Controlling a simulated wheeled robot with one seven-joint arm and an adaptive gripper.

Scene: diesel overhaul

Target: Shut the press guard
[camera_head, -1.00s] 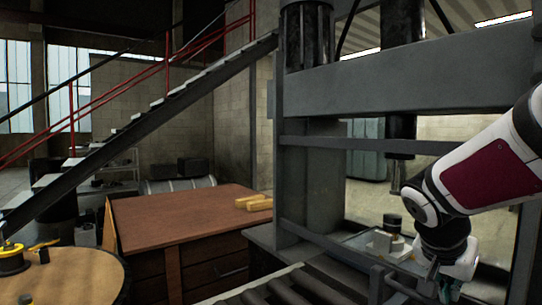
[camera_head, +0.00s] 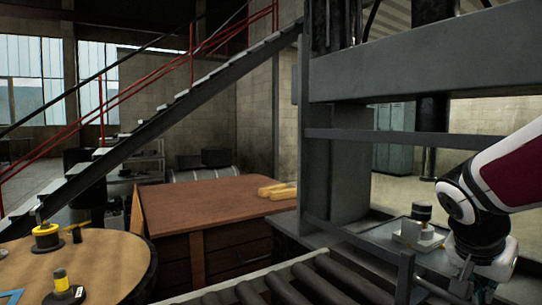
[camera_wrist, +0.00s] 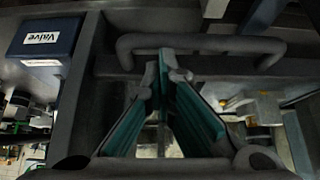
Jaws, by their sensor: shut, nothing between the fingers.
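The press (camera_head: 430,75) is a large dark grey frame on the right of the head view. What looks like its guard is a low grey frame (camera_head: 405,275) at the press front, cut off by the bottom edge; its full position cannot be told. In the wrist view, a grey bar handle (camera_wrist: 200,43) crosses just beyond my fingertips; whether they touch it is unclear. My gripper (camera_wrist: 165,60) has teal-padded fingers that meet at the tips, shut and empty. In the head view it hangs beside the guard frame, low on the right, its fingers partly cut off.
Rollers (camera_head: 285,290) run up to the press bed. A pale block with a dark cylinder (camera_head: 421,222) stands on the bed. A wooden bench (camera_head: 210,208) and a round table (camera_head: 100,260) stand left. A blue box marked Valve (camera_wrist: 42,40) shows in the wrist view.

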